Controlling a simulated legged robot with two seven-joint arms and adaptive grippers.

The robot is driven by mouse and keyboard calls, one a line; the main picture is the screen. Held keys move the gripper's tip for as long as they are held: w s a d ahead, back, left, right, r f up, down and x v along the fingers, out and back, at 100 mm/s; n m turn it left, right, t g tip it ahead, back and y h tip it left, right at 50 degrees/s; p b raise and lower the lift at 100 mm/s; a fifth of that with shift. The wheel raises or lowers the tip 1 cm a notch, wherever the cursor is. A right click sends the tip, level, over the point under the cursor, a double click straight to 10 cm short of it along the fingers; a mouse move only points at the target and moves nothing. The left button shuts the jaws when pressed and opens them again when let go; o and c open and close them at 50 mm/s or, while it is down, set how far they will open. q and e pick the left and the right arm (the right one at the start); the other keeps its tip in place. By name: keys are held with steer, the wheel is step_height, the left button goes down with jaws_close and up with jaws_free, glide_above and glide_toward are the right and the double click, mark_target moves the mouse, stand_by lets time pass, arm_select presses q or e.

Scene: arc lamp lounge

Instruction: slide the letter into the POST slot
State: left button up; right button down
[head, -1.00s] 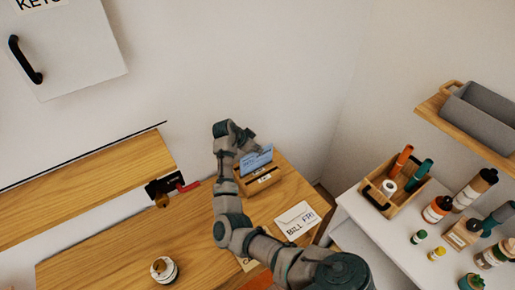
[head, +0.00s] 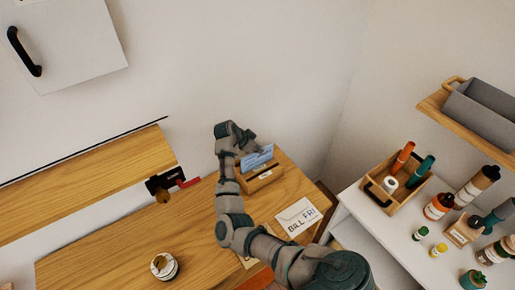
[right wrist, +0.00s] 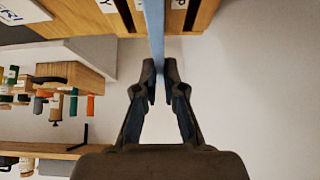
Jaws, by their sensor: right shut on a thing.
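My right gripper (head: 247,147) is shut on the blue letter (head: 257,158), at the wooden letter box on the table. In the right wrist view the fingertips (right wrist: 157,80) pinch the letter (right wrist: 154,28), seen edge-on as a thin blue strip. The wooden letter box (head: 264,181) has pale labels on its front. In the head view the letter's lower part is hidden by the box. In the wrist view the letter runs between wooden parts with partly cut-off labels; I cannot read the slot's whole name. My left gripper is out of view.
Paper marked "BILL FRI" (head: 298,217) lies in front of the box. A round jar (head: 164,266) stands on the wooden table (head: 110,255). A white side table (head: 385,235) at right holds bottles and a wooden caddy (head: 411,197). A wall stands close behind.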

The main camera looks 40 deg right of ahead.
steer(key=shift+f, duration=0.1)
steer(key=c, duration=1.2)
jaws_free()
